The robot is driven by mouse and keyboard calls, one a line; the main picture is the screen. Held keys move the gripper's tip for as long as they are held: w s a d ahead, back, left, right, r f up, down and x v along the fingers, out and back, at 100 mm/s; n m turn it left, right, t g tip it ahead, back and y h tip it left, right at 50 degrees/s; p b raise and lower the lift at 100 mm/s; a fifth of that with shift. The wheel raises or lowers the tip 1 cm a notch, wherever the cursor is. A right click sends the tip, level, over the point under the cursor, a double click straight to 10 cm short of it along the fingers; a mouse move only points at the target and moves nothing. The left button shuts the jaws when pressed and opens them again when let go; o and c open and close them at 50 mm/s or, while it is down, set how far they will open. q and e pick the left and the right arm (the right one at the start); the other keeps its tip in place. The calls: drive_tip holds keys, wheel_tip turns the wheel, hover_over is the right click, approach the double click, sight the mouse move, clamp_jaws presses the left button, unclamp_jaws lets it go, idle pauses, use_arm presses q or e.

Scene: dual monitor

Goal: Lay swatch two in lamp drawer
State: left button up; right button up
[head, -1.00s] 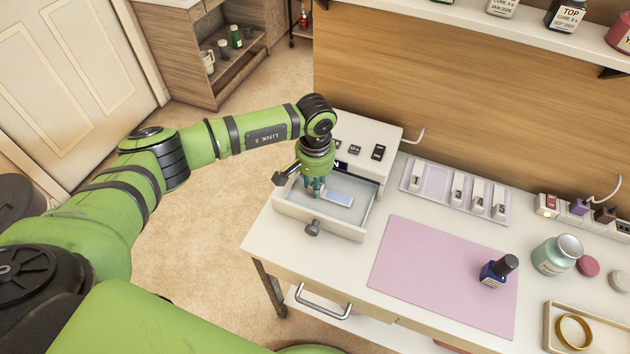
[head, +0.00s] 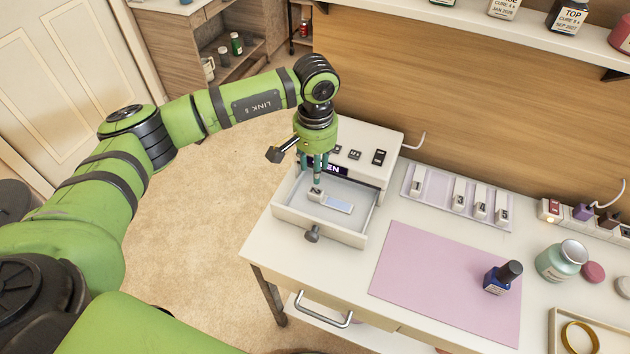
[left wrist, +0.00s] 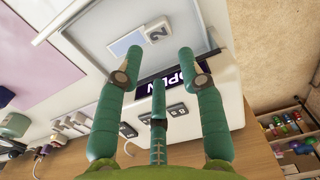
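The swatch marked 2 (head: 331,201) lies flat inside the open drawer of the white lamp box (head: 372,150). It has a white numbered end and a pale blue strip. In the left wrist view the swatch (left wrist: 143,39) lies on the drawer floor, its "2" readable. The drawer (head: 352,236) is pulled out, with a dark round knob on its front. My left gripper (head: 318,178) is above the drawer and the swatch, pointing down. In the left wrist view its teal fingers (left wrist: 158,82) are spread apart with nothing between them. My right gripper is not in view.
A lilac rack (head: 435,205) with several numbered swatches stands right of the lamp. A pink mat (head: 430,275) carries a dark blue polish bottle (head: 502,277).

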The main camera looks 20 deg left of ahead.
use_arm(q)
wheel_tip(320, 180, up, 4)
drive_tip(key=shift+f, duration=0.25)
idle(1.1)
